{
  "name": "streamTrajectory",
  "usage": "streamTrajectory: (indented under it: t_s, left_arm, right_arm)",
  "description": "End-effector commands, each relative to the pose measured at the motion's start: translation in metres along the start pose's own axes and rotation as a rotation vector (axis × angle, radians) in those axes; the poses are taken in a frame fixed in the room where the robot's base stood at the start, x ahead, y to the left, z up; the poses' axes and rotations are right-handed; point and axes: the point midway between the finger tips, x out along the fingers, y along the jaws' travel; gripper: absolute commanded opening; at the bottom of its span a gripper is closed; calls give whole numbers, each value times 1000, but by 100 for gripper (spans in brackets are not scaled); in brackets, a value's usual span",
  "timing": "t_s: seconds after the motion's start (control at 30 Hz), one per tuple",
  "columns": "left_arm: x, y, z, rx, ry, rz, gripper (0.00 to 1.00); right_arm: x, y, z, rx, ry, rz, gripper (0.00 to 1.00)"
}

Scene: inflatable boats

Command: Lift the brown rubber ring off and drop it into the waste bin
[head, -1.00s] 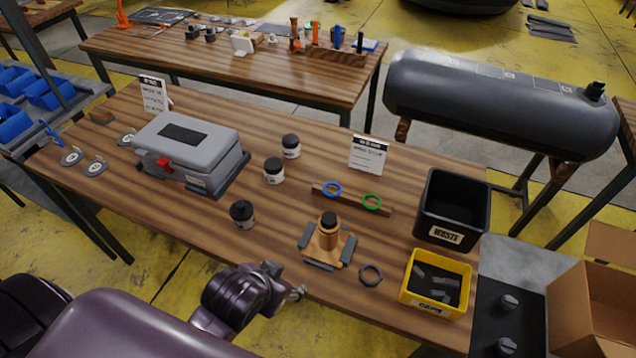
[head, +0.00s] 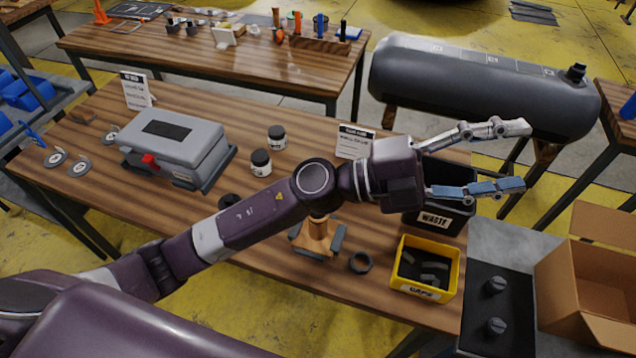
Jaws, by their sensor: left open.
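The black waste bin (head: 464,226), labelled WASTE, stands at the table's right end. My left gripper (head: 520,156) is open above it and toward its right side, with nothing seen between the fingers. My left wrist and gripper hide much of the bin's opening, so I cannot see what lies inside. I cannot make out the brown rubber ring in this view. My right gripper is not in view.
A yellow bin (head: 404,283) of grey pieces stands in front of the waste bin. A dark hex nut (head: 360,263) lies left of it. A grey case (head: 172,145) and jars (head: 261,162) stand further left. My arm hides the small rail with coloured rings.

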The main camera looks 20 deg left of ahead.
Motion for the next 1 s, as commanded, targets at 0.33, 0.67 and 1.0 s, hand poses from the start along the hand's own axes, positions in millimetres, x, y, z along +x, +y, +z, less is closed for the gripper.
streamTrajectory:
  t_s: [0.33,0.67,1.0]
  left_arm:
    - [-106,158,28,325,310,1005,55]
    - [-279,128,139,375,93,1757,55]
    - [-318,109,158,360,8,1903,55]
  right_arm:
    - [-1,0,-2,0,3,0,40]
    - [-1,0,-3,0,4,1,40]
    - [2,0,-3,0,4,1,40]
